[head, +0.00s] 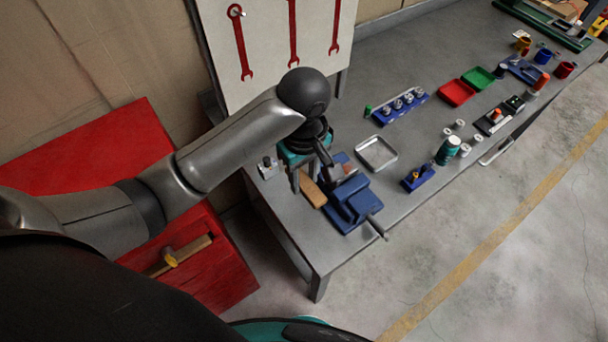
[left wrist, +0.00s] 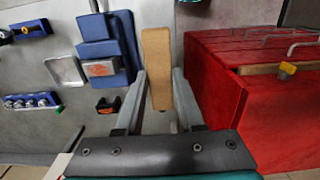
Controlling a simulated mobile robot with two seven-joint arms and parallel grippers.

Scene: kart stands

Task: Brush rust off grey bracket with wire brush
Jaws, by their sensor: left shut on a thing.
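My left gripper (head: 309,178) is shut on the wire brush (head: 313,193), whose tan wooden back shows between the two fingers. In the left wrist view the brush (left wrist: 156,55) lies lengthwise between the fingertips (left wrist: 160,88); its bristles are hidden. The blue vise (head: 352,203) stands at the bench's near end, just right of the brush. The grey bracket with an orange-brown rust patch (left wrist: 101,68) sits at the vise in the left wrist view; in the head view it is small and partly behind my gripper. The brush appears apart from the rust patch. My right gripper is out of view.
A blue socket rack (head: 401,106), red tray (head: 456,93) and green bottle (head: 447,150) stand farther along the bench. A red cabinet (head: 205,262) stands left of the bench. A tool board (head: 270,45) rises behind.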

